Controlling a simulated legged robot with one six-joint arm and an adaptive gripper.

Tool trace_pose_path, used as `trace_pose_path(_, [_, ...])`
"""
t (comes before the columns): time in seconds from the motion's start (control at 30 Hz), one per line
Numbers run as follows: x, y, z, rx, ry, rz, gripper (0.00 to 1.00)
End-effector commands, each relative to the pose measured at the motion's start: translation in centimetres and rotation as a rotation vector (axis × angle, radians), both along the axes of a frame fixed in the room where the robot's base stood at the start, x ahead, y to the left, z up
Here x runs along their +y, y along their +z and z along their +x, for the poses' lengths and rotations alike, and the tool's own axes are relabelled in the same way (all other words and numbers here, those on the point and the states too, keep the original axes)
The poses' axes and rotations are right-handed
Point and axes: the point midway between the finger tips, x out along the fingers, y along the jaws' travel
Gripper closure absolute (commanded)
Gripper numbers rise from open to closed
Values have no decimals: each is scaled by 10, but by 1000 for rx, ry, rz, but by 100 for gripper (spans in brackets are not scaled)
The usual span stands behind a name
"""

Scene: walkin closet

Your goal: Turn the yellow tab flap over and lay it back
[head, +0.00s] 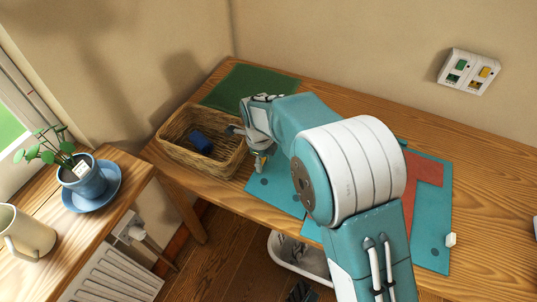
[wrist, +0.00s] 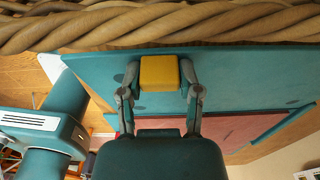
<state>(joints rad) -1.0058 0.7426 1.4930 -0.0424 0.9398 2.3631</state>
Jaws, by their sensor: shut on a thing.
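The yellow tab (wrist: 159,72) sits between the two fingertips of my gripper (wrist: 160,80), which is shut on it. In the head view a small bit of the yellow tab (head: 260,163) shows under my gripper (head: 257,150), at the left end of a teal panel (head: 275,190). The teal panel (wrist: 230,70) fills much of the wrist view, with dark round spots on it. A red area (head: 428,170) shows at its right part, and my arm hides the middle. I cannot tell whether the flap is lifted or flat.
A wicker basket (head: 180,152) with a blue object (head: 201,142) inside stands close left of my gripper; its rim (wrist: 200,18) crosses the wrist view. A green mat (head: 245,86) lies behind. A small white piece (head: 450,239) is at the panel's right edge. The desk's right is clear.

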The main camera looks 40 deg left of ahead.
Motion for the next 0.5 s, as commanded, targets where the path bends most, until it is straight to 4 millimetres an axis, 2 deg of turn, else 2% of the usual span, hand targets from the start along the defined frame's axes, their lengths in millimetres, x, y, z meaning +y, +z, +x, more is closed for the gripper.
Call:
trace_pose_path(0.2, [9,-24,-3,1,2,5,100])
trace_pose_path(0.5, [14,-41,-4,1,2,7,100])
